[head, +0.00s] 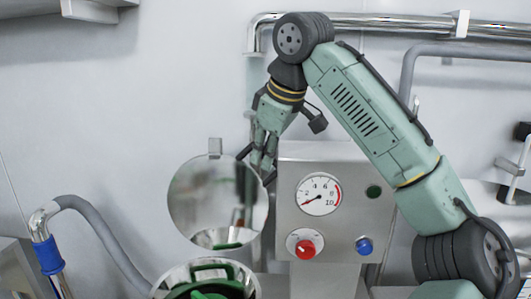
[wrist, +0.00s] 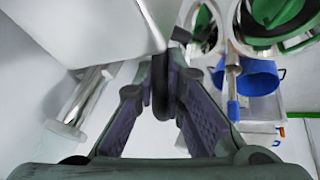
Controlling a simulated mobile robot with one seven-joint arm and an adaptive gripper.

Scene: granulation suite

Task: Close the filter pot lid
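The filter pot (head: 254,291) shows at the bottom of the head view, its top open and a green handle-like part inside. The lid's face reflects the pot. My gripper (head: 257,165) hangs at the lid's upper right edge, between lid and control box. Its dark fingertips look spread apart. I cannot tell whether a finger touches the lid.
A steel control box (head: 337,195) with a gauge, a red knob and a blue button stands right of the lid, close to my gripper. Steel pipes (head: 390,22) run along the wall above. A grey hose (head: 95,225) is at the left. Bare wall lies left of the lid.

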